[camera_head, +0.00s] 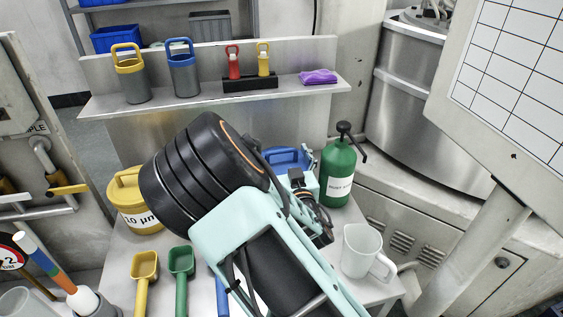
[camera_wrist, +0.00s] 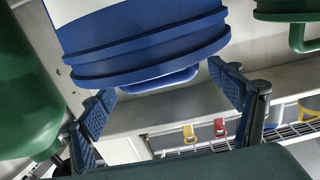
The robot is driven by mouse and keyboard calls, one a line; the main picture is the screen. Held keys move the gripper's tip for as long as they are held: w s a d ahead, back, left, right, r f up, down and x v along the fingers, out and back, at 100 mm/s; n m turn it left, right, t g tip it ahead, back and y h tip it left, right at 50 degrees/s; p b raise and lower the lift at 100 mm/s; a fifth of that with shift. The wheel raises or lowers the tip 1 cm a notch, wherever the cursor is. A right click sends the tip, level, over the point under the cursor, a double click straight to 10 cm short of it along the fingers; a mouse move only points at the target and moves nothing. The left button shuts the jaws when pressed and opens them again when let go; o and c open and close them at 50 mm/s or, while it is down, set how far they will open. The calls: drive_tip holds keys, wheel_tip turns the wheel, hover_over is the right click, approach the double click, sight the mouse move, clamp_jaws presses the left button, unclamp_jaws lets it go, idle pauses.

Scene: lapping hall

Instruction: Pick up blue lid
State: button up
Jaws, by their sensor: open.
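The blue lid (camera_wrist: 150,62), with a loop handle (camera_wrist: 155,82), sits on a blue container with a white label (camera_wrist: 90,8), seen upside down in the wrist view. In the head view, part of the blue lid (camera_head: 287,158) shows behind my arm; the container below is mostly hidden. My gripper (camera_wrist: 165,100) is open and empty. Its two ribbed fingers stand apart, one on each side of the handle in the picture. I cannot tell whether either touches it. In the head view, my wrist covers most of the fingers.
A green bottle (camera_head: 338,172) with a black pump stands right of the lid. A yellow-lidded container (camera_head: 132,200) stands left; a green-lidded one (camera_wrist: 285,8) shows in the wrist view. A clear jug (camera_head: 361,250) and yellow and green scoops (camera_head: 180,260) are nearer. A shelf (camera_head: 205,93) runs behind.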

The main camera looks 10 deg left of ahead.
drive_tip(key=shift+w+a, duration=0.2)
drive_tip(key=shift+w, duration=0.3)
drive_tip(key=c, duration=1.2)
drive_tip(key=shift+c, duration=0.4)
drive_tip(key=shift+r, duration=0.2)
